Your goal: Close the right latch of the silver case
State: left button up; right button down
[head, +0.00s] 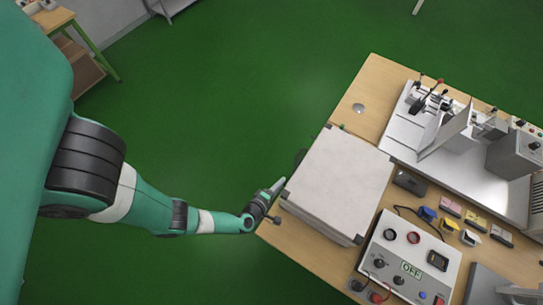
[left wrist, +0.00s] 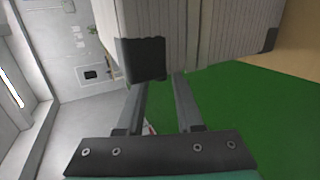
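The silver case (head: 338,185) lies shut on the wooden table, its pale lid facing up. My left gripper (head: 278,186) is at the case's left side in the head view, close to its edge. In the left wrist view, the gripper (left wrist: 160,80) has its two fingers apart with nothing held between them. The ribbed side of the case (left wrist: 212,30) is just beyond the fingertips. A black block (left wrist: 143,58) on the case sits right by the fingertips; I cannot tell whether they touch. I cannot make out the right latch or its state. My right gripper is out of view.
A control box marked OFF (head: 408,258) stands right of the case at the front. A white test rig (head: 455,150) is at the back right. Small coloured items (head: 450,208) lie between. The green floor (head: 210,110) left of the table is clear.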

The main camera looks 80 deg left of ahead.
pick_arm(q)
jog(key=p+v, duration=0.2)
jog(key=v, duration=0.6)
jog(key=shift+s+d+r+p, duration=0.15)
jog(key=shift+s+d+p, duration=0.05)
jog(key=shift+d+p, duration=0.1)
